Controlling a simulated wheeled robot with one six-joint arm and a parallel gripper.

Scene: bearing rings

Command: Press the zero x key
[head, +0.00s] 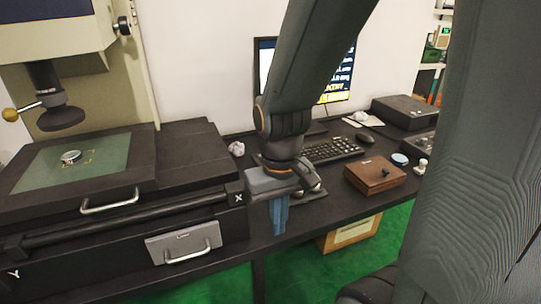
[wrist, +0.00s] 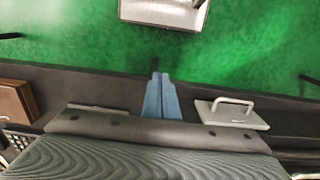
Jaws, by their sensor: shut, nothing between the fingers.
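My gripper (head: 279,232) hangs in front of the dark bench, to the right of the measuring machine's stage. Its blue fingers are together with nothing between them, and they also show in the wrist view (wrist: 158,76), above the bench edge and green floor. I cannot make out the zero x key in either view. A small panel (head: 312,193) with light knobs sits partly hidden behind my gripper. The monitor (head: 342,75) at the back shows lines of text and is partly covered by my arm. A metal bearing ring (head: 71,157) lies on the stage glass (head: 90,170).
A keyboard (head: 332,150), a mouse (head: 365,138) and a brown box (head: 375,175) stand on the bench to the right. A grey handled plate (head: 184,242) is on the machine's front. My arm hides part of the right side.

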